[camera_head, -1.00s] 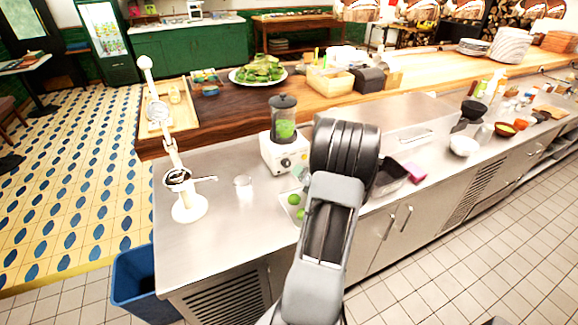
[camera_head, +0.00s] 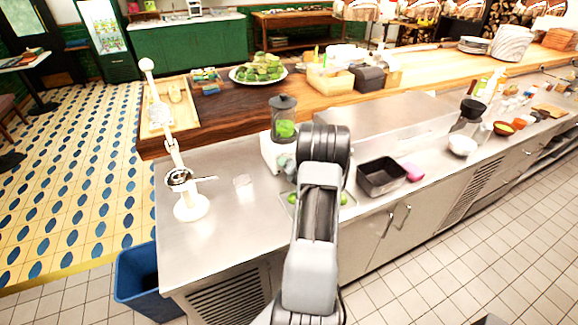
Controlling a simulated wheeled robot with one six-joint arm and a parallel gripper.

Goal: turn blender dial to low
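The blender stands on the steel counter, with a dark-lidded jar (camera_head: 284,118) holding something green and a white base (camera_head: 271,153). My arm crosses in front of the right and front part of the base. The dial cannot be made out from here; its setting cannot be read. My arm's dark upper joint is right beside the blender, overlapping it in the picture.
Limes (camera_head: 343,198) lie on a light board, partly behind my arm. A small clear glass (camera_head: 243,184) and a white lever press (camera_head: 190,205) stand to the left. A black tray (camera_head: 382,180) and a pink sponge (camera_head: 413,171) lie to the right. The wooden pass (camera_head: 225,125) runs behind.

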